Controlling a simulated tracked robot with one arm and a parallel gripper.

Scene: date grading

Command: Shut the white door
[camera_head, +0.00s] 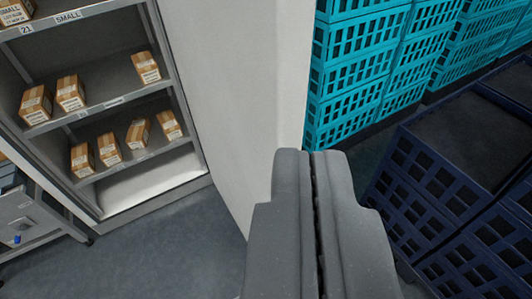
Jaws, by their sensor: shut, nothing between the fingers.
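The white door (232,90) stands open in the upper middle of the view, reaching from the right side of a cabinet with shelves (120,108) towards me. The shelves hold several small brown boxes (70,92), and the cabinet front is uncovered. My gripper (312,155) is shut and empty, its two fingers pressed together. Its tip overlaps the door's lower right edge in the picture. I cannot tell whether it touches the door. The door's lower part near my gripper is hidden behind the fingers.
Stacked turquoise crates (352,60) stand behind the door to the right. Dark blue crates (460,165) stand close on the right of my gripper. A grey metal cart or table (30,222) is at the left edge. The grey floor (165,255) in front of the cabinet is clear.

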